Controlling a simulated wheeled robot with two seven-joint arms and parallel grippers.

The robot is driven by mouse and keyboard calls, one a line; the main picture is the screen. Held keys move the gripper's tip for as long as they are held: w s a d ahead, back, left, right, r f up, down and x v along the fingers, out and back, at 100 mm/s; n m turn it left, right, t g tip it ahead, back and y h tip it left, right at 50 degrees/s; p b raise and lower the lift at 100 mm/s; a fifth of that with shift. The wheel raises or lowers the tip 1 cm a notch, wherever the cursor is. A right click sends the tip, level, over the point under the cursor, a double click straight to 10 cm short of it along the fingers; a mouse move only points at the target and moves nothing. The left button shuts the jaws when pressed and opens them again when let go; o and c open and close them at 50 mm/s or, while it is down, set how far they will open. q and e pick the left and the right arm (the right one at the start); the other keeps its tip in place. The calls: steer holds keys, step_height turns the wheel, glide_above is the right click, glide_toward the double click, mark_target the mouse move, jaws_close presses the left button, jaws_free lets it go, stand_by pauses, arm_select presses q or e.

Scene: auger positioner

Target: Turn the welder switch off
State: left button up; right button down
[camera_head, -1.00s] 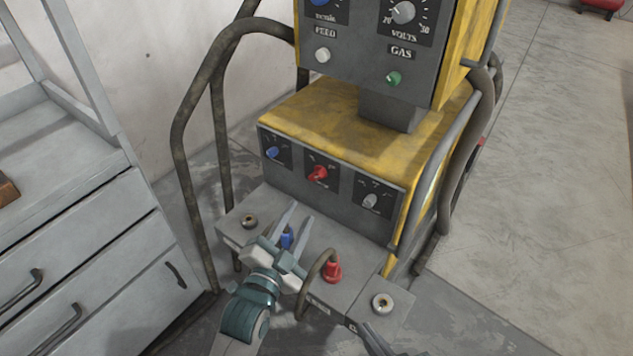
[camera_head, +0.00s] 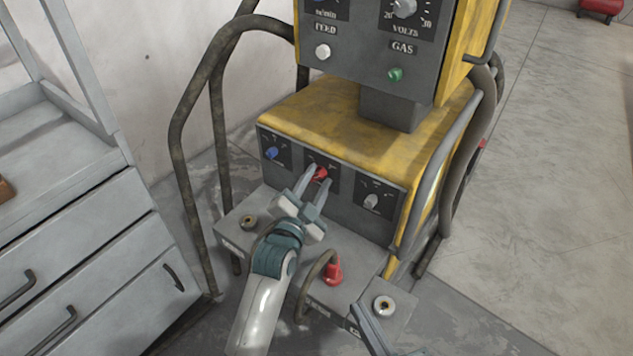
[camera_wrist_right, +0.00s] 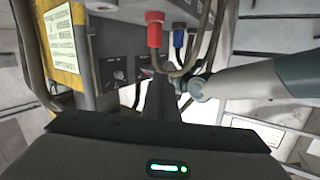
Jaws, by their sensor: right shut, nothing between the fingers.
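The yellow and grey welder has a lower front panel (camera_head: 333,206) with three rotary knobs. The red knob (camera_head: 321,172) is in the middle, between a blue knob (camera_head: 271,153) and a grey knob (camera_head: 371,201). My left gripper (camera_head: 318,176) is open, with its two fingertips at either side of the red knob, partly covering its dial. Contact cannot be told. My right gripper (camera_head: 362,322) is low at the bottom edge, shut and empty; its dark fingers (camera_wrist_right: 158,98) show in the right wrist view.
A red plug (camera_head: 333,271) with a cable stands on the welder's front ledge; it also shows in the right wrist view (camera_wrist_right: 154,32), beside a blue plug (camera_wrist_right: 178,40). Tube rails (camera_head: 185,150) flank the welder. A grey drawer cabinet (camera_head: 90,235) stands at left.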

arm_select(q)
jaws_close()
